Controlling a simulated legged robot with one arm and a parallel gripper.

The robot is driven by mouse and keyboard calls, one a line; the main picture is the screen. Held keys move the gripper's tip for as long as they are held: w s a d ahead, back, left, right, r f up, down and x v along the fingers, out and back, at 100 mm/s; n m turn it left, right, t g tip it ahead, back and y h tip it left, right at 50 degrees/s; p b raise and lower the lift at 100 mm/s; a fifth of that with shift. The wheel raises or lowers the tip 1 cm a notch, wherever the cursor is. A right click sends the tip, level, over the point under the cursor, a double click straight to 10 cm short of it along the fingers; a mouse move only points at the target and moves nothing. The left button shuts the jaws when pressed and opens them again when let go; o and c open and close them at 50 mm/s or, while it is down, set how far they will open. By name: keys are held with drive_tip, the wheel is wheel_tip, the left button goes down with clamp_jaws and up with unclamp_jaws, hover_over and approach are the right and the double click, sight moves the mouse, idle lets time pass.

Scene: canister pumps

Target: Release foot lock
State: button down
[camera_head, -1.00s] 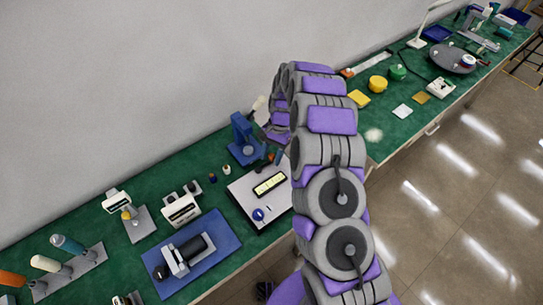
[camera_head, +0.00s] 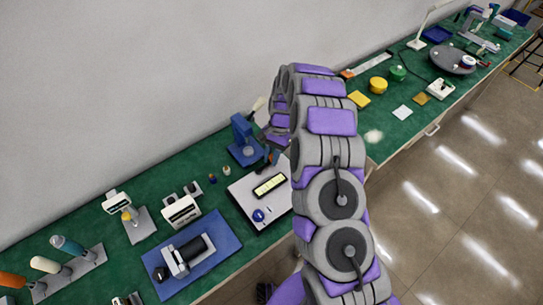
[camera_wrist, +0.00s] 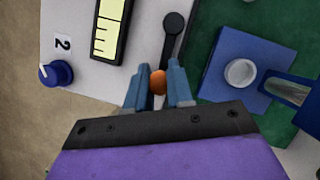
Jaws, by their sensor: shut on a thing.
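A light grey panel box (camera_head: 247,212) sits on the green bench in the head view. The wrist view shows the same box (camera_wrist: 75,17) close up. A dark lever (camera_wrist: 170,42) runs from a round pivot at the top of the wrist view toward an orange ball knob (camera_wrist: 158,82). My gripper (camera_wrist: 159,88) is shut on this orange knob, one blue-grey finger on each side. In the head view my gripper (camera_head: 272,157) is small at the box's far edge, partly hidden by my arm. I cannot tell the lever's exact angle.
The box carries a yellow scale (camera_wrist: 109,25) and a blue knob (camera_wrist: 56,73) by a "2" label. A blue device (camera_head: 244,140) stands close behind my gripper. A blue mat with a black cylinder (camera_head: 190,250) lies left. Small bottles stand near the box.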

drive_tip(key=shift+s+d+r+m+p, duration=0.1)
drive_tip(key=shift+m+p, duration=0.2)
drive_tip(key=shift+p, duration=0.55)
drive_tip(key=c, duration=1)
unclamp_jaws()
drive_tip(key=p+v, duration=0.2)
drive_tip(key=v, duration=1.5)
drive_tip(key=shift+s+r, duration=0.1)
